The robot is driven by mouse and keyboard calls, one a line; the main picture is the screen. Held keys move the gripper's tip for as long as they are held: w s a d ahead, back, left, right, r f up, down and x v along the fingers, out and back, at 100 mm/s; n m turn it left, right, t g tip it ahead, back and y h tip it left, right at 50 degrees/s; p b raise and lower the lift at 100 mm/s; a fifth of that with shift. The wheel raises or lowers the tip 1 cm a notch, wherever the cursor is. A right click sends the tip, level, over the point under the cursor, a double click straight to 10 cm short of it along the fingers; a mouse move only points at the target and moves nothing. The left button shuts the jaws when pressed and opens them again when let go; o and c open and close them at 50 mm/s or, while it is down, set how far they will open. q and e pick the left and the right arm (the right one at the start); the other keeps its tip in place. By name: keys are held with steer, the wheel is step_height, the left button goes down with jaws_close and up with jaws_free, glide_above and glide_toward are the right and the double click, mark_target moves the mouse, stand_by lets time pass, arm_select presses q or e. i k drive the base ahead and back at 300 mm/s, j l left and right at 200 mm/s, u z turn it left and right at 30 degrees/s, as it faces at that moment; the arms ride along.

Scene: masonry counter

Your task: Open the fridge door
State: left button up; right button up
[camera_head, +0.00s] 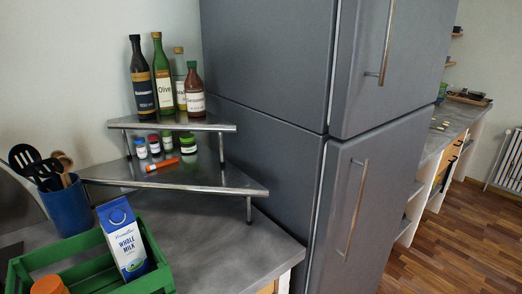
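The fridge (263,60) is tall and dark grey, standing right of centre in the head view. Its upper door (361,62) and lower door (350,215) face right. Both doors look shut. The upper door has a long vertical metal handle (387,45), cut off by the top edge of the view. The lower door has a slanting bar handle (355,210), seen whole. Neither of my grippers is in view, so their state and distance to the handles do not show.
A grey counter (232,255) fills the lower left. It carries a two-tier metal shelf (200,178) with bottles, a blue utensil pot (70,207), and a green crate (92,278) holding a milk carton (124,240). Wooden floor (455,240) lies open at the right.

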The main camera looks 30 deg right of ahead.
mark_target(367, 178)
steer(key=z, duration=1.9)
